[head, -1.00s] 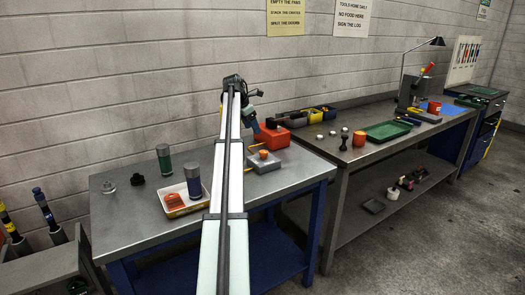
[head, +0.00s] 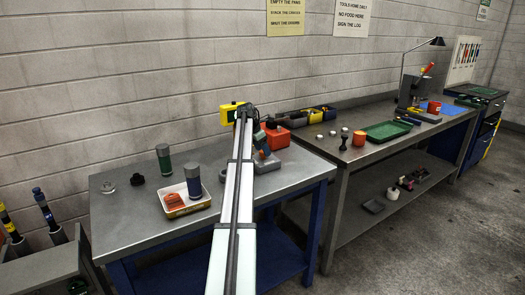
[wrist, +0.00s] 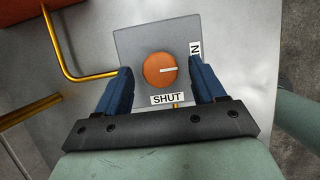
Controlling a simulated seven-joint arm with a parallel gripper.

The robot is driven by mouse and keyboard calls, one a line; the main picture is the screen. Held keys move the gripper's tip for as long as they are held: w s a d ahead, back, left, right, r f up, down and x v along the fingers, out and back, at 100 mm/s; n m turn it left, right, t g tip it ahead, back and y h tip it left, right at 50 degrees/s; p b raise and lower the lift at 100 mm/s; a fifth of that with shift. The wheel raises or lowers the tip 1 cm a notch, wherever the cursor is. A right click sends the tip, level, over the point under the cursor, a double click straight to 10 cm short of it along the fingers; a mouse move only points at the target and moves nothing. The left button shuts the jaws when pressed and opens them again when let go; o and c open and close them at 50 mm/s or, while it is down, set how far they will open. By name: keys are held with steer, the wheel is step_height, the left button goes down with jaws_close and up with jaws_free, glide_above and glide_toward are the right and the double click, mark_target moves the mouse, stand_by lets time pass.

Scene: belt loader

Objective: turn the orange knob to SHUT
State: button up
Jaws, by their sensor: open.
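The orange knob (wrist: 159,70) sits on a grey square plate (wrist: 127,43) in the wrist view. Its white pointer line points right, toward a partly covered label (wrist: 195,48) on the plate's right side, of which an "N" shows. The SHUT label (wrist: 168,98) is below the knob in that view. My gripper (wrist: 160,74) is open, with its blue fingers on the left and right of the knob; I cannot tell whether they touch it. In the head view my arm hides the knob, and part of its grey block (head: 268,164) shows beside it.
A red box (head: 275,136) and a yellow box (head: 229,115) stand behind the block. A brass pipe (wrist: 62,63) runs to the plate's left.

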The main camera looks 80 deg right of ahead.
steer(key=shift+s+d+f, duration=0.1)
steer(key=shift+s+f, duration=0.05)
steer(key=shift+f, duration=0.25)
steer(key=c, duration=1.1)
steer(key=shift+o, duration=0.2)
